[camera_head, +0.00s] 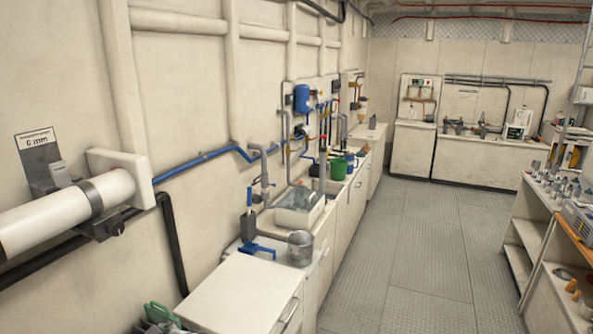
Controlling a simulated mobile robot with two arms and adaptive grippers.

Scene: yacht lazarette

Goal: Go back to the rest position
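Neither of my grippers is in the head view, and no part of my arms shows. The view looks down a narrow room. A long counter (237,293) runs along the left wall. A grey metal bucket (300,248) stands on it, with a blue tool (258,249) lying to its left. A basin (298,212) with a tap is set farther along the counter. A green bucket (338,168) stands beyond the basin.
Grey metal floor plates (425,255) lie clear down the middle. An open shelf unit (537,240) with small items stands at the right. White cabinets (480,162) close off the far end. A thick white pipe (68,211) runs along the left wall.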

